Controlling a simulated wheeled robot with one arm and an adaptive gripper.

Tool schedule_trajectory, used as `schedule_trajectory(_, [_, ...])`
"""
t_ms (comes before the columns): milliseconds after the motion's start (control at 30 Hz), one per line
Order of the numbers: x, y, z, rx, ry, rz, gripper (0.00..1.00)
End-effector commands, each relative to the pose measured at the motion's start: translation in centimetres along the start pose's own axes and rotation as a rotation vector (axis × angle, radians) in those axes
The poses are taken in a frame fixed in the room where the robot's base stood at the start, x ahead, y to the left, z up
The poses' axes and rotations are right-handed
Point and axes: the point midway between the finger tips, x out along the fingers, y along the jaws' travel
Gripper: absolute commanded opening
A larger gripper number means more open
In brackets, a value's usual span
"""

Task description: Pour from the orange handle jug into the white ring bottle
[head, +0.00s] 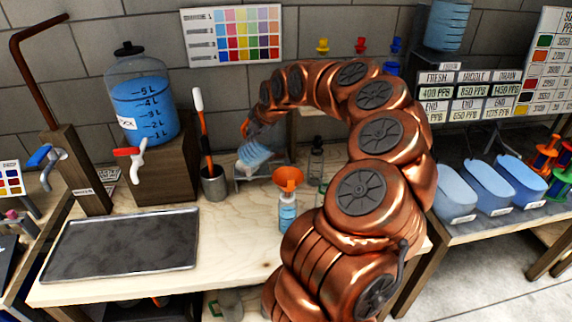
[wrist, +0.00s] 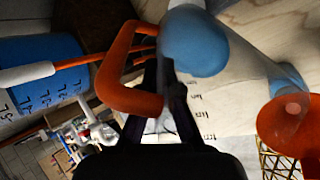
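The orange handle jug (head: 254,155) is clear with blue liquid in it. It is tilted, raised up and left of the orange funnel (head: 287,178). My gripper (head: 248,131) is at the jug's handle. In the wrist view the dark fingers (wrist: 164,92) close around the orange handle (wrist: 133,62), and blue liquid (wrist: 196,42) shows in the jug. The funnel (wrist: 290,124) is at the right there. It sits in a small bottle (head: 287,214) with a pale label and blue contents. A ring colour is too small to tell. No falling liquid is clear.
A dark-capped bottle (head: 317,158) stands close behind the funnel. A metal cup (head: 214,183) with an orange-and-white tool is left of the jug. A large blue dispenser (head: 143,105) and a dark tray (head: 122,243) occupy the left. Bare wood lies between tray and funnel.

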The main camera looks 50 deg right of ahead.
Motion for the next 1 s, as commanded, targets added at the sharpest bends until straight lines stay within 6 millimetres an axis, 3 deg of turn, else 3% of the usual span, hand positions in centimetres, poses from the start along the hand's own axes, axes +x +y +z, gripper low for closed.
schedule_trajectory(433, [0.1,1.0,0.2,-0.007,0.050,-0.122,0.00])
schedule_trajectory(1000, [1.0,0.7,0.9,0.001,0.101,-0.263,0.00])
